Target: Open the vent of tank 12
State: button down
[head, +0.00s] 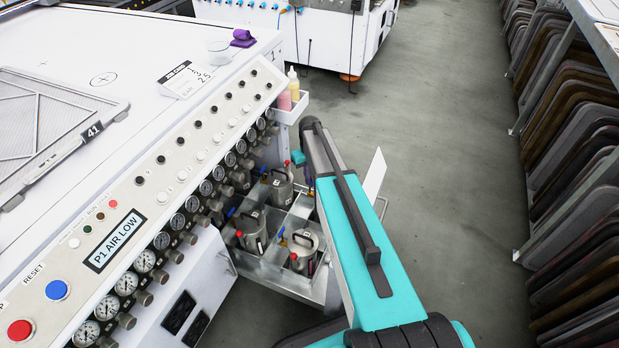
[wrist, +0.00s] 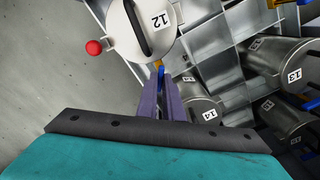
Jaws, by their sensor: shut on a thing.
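Tank 12 (wrist: 135,28), a round metal pot with a dark handle on its lid and a "12" label, is at the top of the wrist view. A red ball knob (wrist: 93,47) sticks out at its left. A small blue lever (wrist: 161,69) with a brass-coloured fitting is at its near edge. My gripper (wrist: 162,80) has its purple fingers close together at this lever, shut on it; the fingers hide most of it. In the head view my arm hides the gripper, and I cannot tell which pot is tank 12.
Tank 13 (wrist: 285,72), tank 14 (wrist: 200,108) and other pots stand in a compartmented metal drawer (head: 325,289), below the panel of gauges (head: 163,240). Blue and red handles stick up among them. A white tray with bottles (head: 290,113) is above. Grey floor (head: 450,150) is clear at right, beside racks.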

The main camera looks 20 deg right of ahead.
jog(key=shift+r+n+p, duration=0.1)
jog(key=shift+n+p, duration=0.25)
jog(key=shift+n, duration=0.05)
jog(key=shift+n+p, duration=0.7)
jog(key=shift+n, duration=0.1)
jog(key=shift+n+p, duration=0.95)
jog(key=shift+n, duration=0.75)
jog(key=c, duration=1.9)
grip_release()
notch_tip(320, 180, up, 14)
jog(key=p, duration=0.1)
jog(key=shift+f, duration=0.2)
